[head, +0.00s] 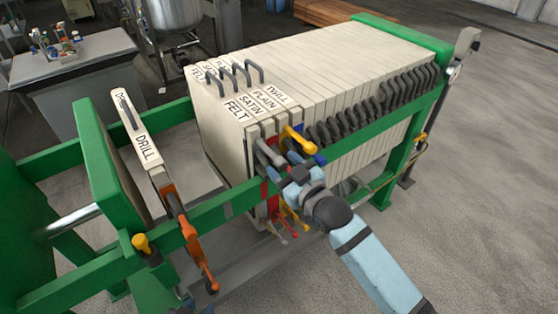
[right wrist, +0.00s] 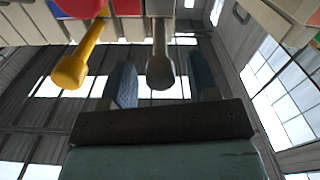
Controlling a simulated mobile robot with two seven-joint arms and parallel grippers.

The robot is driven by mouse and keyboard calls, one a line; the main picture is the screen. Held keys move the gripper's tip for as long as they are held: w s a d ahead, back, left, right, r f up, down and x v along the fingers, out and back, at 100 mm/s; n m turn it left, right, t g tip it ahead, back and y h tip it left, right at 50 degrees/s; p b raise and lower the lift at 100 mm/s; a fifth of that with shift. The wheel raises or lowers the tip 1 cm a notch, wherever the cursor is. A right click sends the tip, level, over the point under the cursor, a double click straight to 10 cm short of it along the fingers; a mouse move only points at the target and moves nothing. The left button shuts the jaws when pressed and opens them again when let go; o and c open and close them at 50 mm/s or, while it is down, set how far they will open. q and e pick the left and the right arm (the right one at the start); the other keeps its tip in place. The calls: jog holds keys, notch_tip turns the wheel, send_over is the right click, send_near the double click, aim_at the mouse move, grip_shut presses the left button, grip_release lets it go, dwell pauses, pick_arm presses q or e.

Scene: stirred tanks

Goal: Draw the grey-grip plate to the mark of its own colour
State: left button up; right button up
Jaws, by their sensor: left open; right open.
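The grey grip (head: 268,153) sticks out at the near side of the pack's front plates. It appears to belong to the front pale plate lettered FELT (head: 225,140). My right gripper (head: 298,176) is open beside the grips. In the right wrist view the grey grip (right wrist: 160,65) stands between its two spread fingers (right wrist: 162,85), with gaps on both sides. A grey patch (head: 226,210) shows on the green near rail, left of the pack. My left gripper is not clearly visible.
The rails between DRILL and FELT are clear.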

jog(key=shift+x, duration=1.05)
